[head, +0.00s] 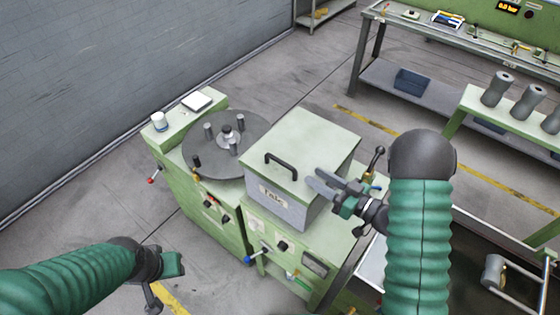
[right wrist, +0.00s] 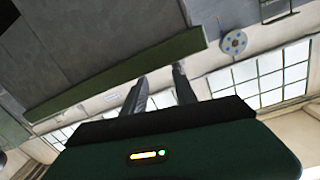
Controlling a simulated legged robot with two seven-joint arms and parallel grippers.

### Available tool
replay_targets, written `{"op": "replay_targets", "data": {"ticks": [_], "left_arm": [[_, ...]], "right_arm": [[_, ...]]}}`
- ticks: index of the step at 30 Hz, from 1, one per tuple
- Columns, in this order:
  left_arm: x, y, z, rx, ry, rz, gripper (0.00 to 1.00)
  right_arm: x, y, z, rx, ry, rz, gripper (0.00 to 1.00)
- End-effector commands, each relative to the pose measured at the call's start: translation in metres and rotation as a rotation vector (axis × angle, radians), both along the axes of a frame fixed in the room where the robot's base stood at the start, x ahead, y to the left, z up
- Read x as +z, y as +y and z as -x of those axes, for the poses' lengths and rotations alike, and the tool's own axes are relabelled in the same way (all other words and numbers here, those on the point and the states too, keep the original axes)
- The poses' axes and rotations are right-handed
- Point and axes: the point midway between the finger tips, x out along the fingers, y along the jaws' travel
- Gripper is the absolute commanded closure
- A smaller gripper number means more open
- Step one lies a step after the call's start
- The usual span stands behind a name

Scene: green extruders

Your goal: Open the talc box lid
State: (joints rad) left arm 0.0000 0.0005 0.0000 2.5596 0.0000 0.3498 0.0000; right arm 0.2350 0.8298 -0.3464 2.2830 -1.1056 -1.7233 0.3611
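The talc box (head: 283,210) is a grey box with a white label on its front, standing on the green machine. Its pale green lid (head: 318,150) lies closed on top, with a black bar handle (head: 281,166) near the left edge. My right gripper (head: 315,182) is beside the box's right side, close to the lid edge, its fingers pointing left. In the right wrist view, its two fingers (right wrist: 160,85) stand apart with nothing between them. A grey face with a green edge (right wrist: 120,75) lies beyond them. My left gripper (head: 165,285) is low at the left, away from the box; its fingers are unclear.
A dark round turntable (head: 228,145) with upright pegs stands left of the box. A lever with a black knob (head: 375,160) rises just right of the box. Grey cylinders (head: 528,102) stand on a green table at the right. Open floor lies behind the machine.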

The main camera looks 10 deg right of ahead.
Motion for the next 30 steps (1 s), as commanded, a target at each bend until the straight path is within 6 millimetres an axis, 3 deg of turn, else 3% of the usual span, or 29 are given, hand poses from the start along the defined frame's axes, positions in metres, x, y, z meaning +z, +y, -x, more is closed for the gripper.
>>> {"op": "replay_targets", "data": {"ticks": [30], "left_arm": [[-0.002,0.000,0.000,0.000,0.000,0.000,0.64]], "right_arm": [[0.000,-0.059,0.063,-0.006,0.002,-0.002,0.66]]}}
